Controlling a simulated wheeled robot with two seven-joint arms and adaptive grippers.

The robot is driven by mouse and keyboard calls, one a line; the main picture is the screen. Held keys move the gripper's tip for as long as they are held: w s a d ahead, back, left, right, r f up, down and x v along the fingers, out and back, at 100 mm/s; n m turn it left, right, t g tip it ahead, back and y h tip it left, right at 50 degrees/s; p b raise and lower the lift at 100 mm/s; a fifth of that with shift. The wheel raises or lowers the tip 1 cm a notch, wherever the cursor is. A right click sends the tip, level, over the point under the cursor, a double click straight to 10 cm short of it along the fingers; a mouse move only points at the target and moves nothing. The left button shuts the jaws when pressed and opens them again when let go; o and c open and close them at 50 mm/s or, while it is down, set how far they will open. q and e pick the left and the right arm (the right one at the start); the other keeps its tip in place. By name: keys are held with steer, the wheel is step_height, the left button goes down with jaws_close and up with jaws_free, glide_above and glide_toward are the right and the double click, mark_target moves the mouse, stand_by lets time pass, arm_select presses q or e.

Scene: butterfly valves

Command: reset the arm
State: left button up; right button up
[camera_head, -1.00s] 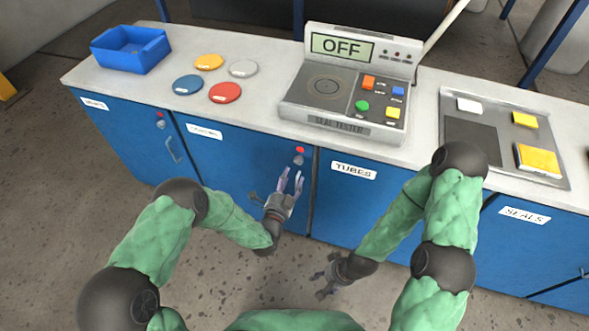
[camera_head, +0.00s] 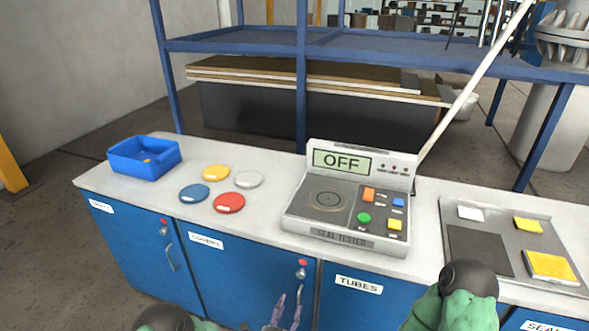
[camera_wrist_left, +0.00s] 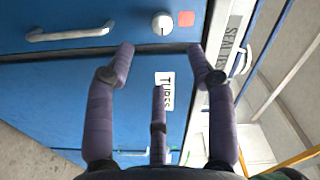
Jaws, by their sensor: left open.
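My left gripper (camera_head: 286,312) shows at the bottom edge of the head view, in front of the blue cabinet doors. It is open and empty. In the left wrist view its spread fingers (camera_wrist_left: 165,75) face the blue cabinet front, with the "TUBES" label (camera_wrist_left: 165,92) seen between them. The cabinet knob (camera_wrist_left: 162,24) and red square (camera_wrist_left: 186,19) lie beyond the fingertips. My right arm (camera_head: 458,295) shows only in part at the lower right of the head view; its gripper is out of frame.
The seal tester (camera_head: 345,205) reads OFF on the white counter (camera_head: 262,225). Coloured discs (camera_head: 229,202) and a blue bin (camera_head: 144,158) stand to its left. A grey tray (camera_head: 505,283) with yellow and white pieces lies to its right. A blue frame (camera_head: 301,80) stands behind.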

arm_select(q)
steer(key=s+a+f+n+g+y, duration=0.1)
steer(key=s+a+f+n+g, duration=0.1)
steer(key=s+f+n+g, duration=0.25)
steer(key=s+a+f+n+g+y, duration=0.1)
steer(key=s+a+f+n+g, duration=0.1)
steer(key=f+n+g, duration=0.45)
steer(key=s+a+f+n+g, duration=0.1)
steer(key=s+f+n+g, duration=0.1)
steer(key=s, duration=0.6)
steer(key=s+a+f+n+g+p, duration=0.1)
steer(key=s+f+n+g, duration=0.1)
steer(key=s+n, duration=0.4)
steer(key=shift+s+f+g, duration=0.35)
steer(key=shift+s+g, duration=0.55)
steer(key=shift+s, duration=0.3)
steer(key=shift+a, duration=0.1)
